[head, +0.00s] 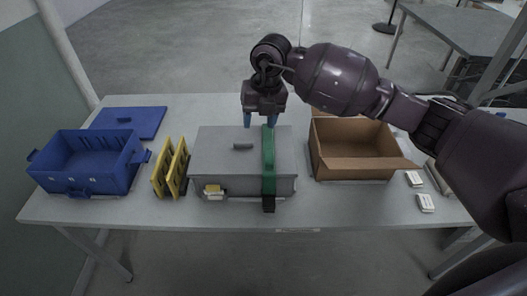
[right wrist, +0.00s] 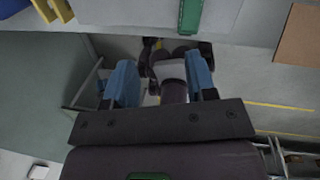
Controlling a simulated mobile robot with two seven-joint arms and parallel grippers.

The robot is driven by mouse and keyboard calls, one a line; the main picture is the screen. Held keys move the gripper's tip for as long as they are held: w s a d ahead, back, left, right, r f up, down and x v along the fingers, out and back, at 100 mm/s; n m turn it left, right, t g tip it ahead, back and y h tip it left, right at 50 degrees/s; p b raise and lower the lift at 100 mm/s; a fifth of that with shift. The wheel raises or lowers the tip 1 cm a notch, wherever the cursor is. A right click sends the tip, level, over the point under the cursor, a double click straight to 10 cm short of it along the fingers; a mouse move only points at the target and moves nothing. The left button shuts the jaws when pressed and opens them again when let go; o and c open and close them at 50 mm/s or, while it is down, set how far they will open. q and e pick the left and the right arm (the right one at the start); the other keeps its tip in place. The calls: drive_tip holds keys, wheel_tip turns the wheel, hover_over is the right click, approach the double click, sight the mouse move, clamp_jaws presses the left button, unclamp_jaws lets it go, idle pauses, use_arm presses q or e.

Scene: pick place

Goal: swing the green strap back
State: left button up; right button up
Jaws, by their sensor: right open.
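A grey lidded box (head: 225,160) with a small handle on its lid stands mid-table. The strap's green end also shows at the top of the right wrist view (right wrist: 191,14). My right gripper (head: 260,121) points down at the back edge of the box, close to the strap's far end. Its blue fingers are apart, with nothing between them in the right wrist view (right wrist: 161,75). Contact with the strap cannot be told. My left gripper is not in view.
A blue crate (head: 88,182) and its blue lid (head: 132,121) are at the left. Yellow panels (head: 170,170) stand left of the box. An open cardboard box (head: 350,165) is at the right, with small white packs (head: 425,204) beside it. The table front is clear.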

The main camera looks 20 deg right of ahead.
sight(269, 155)
drive_tip(key=f, duration=0.3)
drive_tip(key=d+f+m+h, duration=0.1)
drive_tip(key=f, duration=0.3)
drive_tip(key=d+f+m, duration=0.1)
drive_tip(key=f, duration=0.3)
drive_tip(key=shift+s+d+g+h, duration=0.2)
drive_tip(key=shift+s+g+h, duration=0.1)
drive_tip(key=shift+s+h, duration=0.1)
drive_tip(key=shift+c, duration=0.5)
clamp_jaws()
